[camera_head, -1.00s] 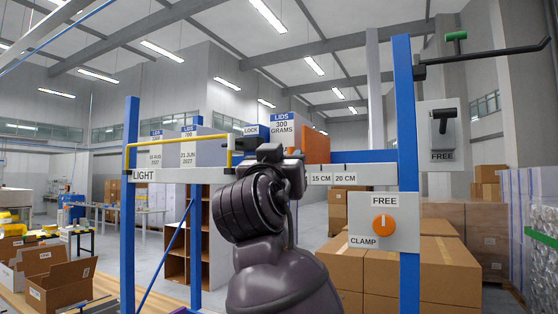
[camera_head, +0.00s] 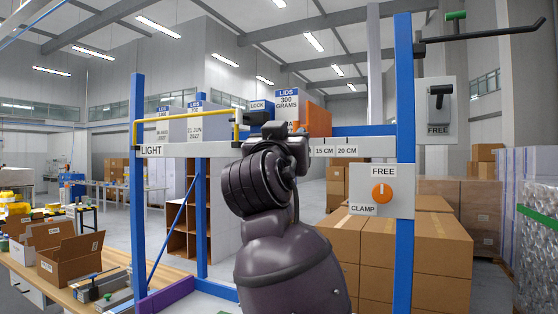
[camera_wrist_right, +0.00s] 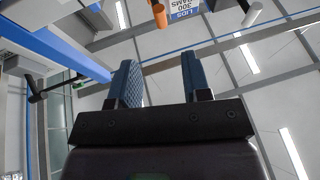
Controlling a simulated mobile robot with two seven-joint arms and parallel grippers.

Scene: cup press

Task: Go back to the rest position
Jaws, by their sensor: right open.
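My right arm (camera_head: 290,262) rises from the bottom middle of the head view, in front of the blue frame. Its wrist covers part of the rail and most of the right gripper. In the right wrist view, the right gripper (camera_wrist_right: 162,78) points up at the ceiling. Its two blue ribbed fingers are apart, with nothing between them. My left gripper is not in view.
The blue frame's right post (camera_head: 403,180) carries an orange clamp knob (camera_head: 382,193) and a black-handled switch (camera_head: 438,98). A white rail (camera_head: 190,149) crosses behind my arm. An open carton (camera_head: 72,257) stands on the table at left.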

